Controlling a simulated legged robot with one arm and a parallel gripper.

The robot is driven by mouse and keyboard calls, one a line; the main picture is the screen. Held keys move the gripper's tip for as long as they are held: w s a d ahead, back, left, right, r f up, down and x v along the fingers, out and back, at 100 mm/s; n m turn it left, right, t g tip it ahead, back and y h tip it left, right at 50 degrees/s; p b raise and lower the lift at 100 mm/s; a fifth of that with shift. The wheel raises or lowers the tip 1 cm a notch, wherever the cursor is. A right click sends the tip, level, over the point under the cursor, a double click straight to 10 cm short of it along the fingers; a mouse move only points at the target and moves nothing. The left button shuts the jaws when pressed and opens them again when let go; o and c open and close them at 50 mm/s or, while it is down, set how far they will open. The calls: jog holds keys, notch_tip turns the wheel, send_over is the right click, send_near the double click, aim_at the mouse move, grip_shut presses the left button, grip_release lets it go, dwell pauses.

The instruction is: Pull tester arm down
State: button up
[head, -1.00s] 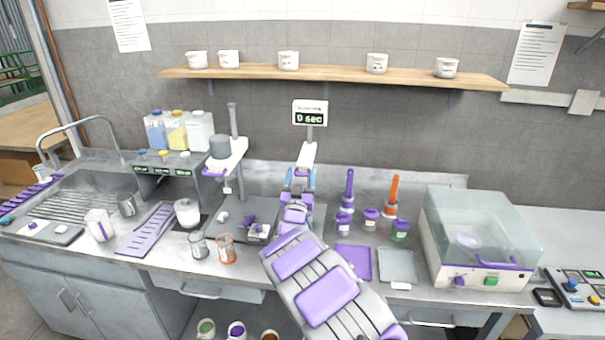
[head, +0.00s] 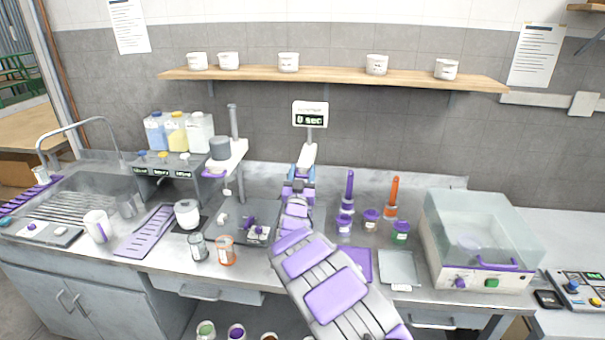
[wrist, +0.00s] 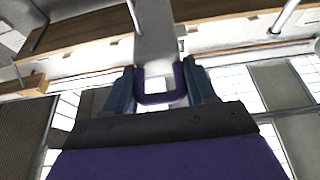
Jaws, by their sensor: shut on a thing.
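The tester arm (head: 307,156) is a pale bar at the middle back of the counter, below a display (head: 310,114) that reads 0 sec. In the wrist view the bar (wrist: 156,35) ends in a purple U-shaped handle (wrist: 158,98). My gripper (head: 301,178) is at the front end of the bar. In the wrist view its blue fingers (wrist: 160,84) are on both sides of the handle and shut on it. In the head view my own arm hides the handle and the tester's lower part.
Purple and orange brushes (head: 391,197) and small jars (head: 371,218) stand to the right. A clear-lidded machine (head: 480,235) is farther right. A wooden shelf (head: 330,77) runs above.

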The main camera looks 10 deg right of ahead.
jog(key=shift+r, duration=0.1)
grip_shut()
notch_tip(320, 180, down, 12)
dwell(0.4)
jog(key=o, duration=0.6)
grip_release()
jog(key=shift+o, duration=0.2)
jog(key=p+v, duration=0.2)
jog(key=v, duration=0.5)
jog(key=shift+s+f, duration=0.2)
jog(key=shift+s, duration=0.05)
